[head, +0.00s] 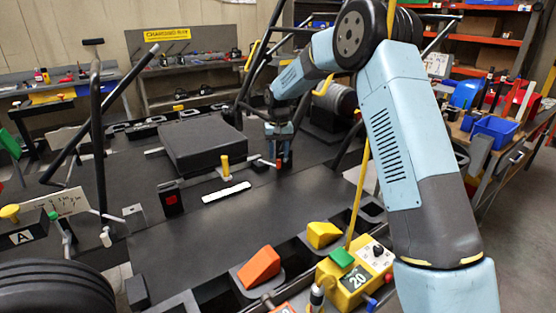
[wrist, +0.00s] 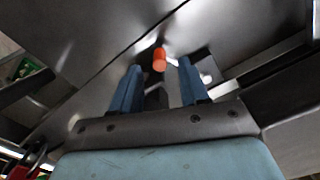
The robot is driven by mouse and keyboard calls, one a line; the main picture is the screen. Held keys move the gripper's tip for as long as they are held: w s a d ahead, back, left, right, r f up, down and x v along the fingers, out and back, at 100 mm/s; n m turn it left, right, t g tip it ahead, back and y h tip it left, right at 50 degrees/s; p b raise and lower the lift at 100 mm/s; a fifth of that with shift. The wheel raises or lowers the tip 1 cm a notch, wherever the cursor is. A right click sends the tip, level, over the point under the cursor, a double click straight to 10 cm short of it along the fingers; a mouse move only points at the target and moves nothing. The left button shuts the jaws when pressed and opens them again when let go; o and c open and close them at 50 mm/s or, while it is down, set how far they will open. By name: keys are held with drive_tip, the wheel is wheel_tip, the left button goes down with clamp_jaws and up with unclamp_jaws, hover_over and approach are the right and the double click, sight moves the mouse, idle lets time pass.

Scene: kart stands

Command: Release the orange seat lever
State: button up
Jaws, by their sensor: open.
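The orange seat lever shows in the wrist view as a short orange grip (wrist: 160,60), between and just beyond my two blue fingertips. My gripper (wrist: 157,72) is open, with a gap on each side of the orange grip. In the head view my gripper (head: 279,160) points down at the right of the black seat pad (head: 200,145). A small red-orange tip (head: 279,164) shows at its fingers, partly hidden by them. I cannot tell whether a finger touches it.
A yellow-topped peg (head: 225,166) and a white strip (head: 226,192) lie left of my gripper. An orange wedge (head: 259,266), a yellow wedge (head: 323,235) and a yellow control box (head: 356,276) stand nearer. Black tubes rise behind my gripper. The dark panel in front is mostly clear.

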sight(279, 159)
drive_tip(key=shift+f, duration=1.6)
drive_tip(key=shift+c, duration=0.2)
clamp_jaws()
